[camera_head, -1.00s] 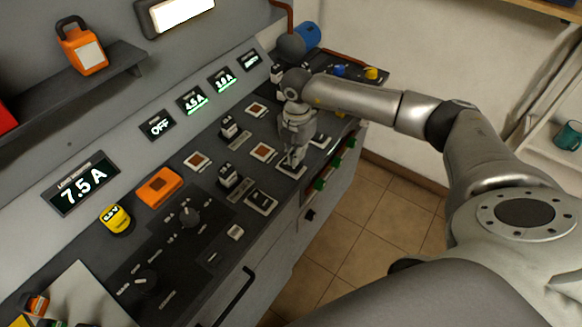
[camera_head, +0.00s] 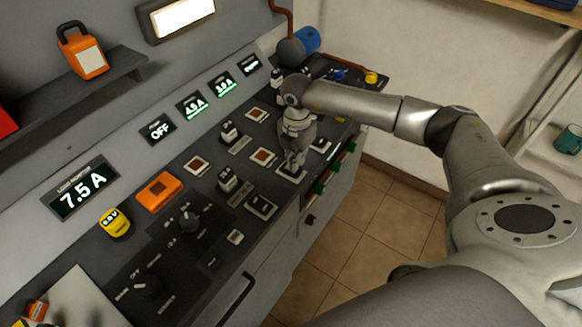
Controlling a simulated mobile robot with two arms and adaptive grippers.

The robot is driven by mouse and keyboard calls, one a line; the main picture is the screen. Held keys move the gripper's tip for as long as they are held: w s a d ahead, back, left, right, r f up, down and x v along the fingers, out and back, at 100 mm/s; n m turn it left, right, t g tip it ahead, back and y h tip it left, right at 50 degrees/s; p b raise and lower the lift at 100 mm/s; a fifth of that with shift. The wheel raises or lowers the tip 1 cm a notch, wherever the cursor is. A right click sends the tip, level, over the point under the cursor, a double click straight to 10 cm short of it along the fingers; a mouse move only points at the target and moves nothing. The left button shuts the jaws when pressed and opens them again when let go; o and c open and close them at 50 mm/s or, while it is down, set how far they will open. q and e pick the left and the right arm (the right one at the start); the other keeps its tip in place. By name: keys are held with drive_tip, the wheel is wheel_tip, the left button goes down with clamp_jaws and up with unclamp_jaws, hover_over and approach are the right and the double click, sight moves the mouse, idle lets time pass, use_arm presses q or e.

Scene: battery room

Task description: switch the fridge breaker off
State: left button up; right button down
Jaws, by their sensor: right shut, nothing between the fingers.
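My right gripper (camera_head: 293,168) is shut and empty. It points down at the front row of the console (camera_head: 125,248), over a pale switch plate (camera_head: 290,174) that it partly covers. I cannot tell whether the fingertips touch it. Another switch plate (camera_head: 261,206) lies to its left and one (camera_head: 320,145) to its right. Black breaker blocks (camera_head: 229,179) and (camera_head: 230,131) stand behind. Small displays line the back panel; one reads OFF (camera_head: 158,130). Labels at the switches are too small to read, so I cannot tell which is the fridge breaker. My left gripper is not in view.
A load display (camera_head: 80,188) reads 7.5 A. Tiled floor (camera_head: 350,225) is free to the right.

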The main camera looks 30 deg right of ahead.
drive_tip(key=shift+f+b, duration=0.9)
drive_tip(key=shift+f, duration=0.3)
idle(0.9)
drive_tip(key=shift+r+p, duration=2.6)
drive_tip(key=shift+r, duration=1)
drive_tip(key=shift+a+f, duration=0.1)
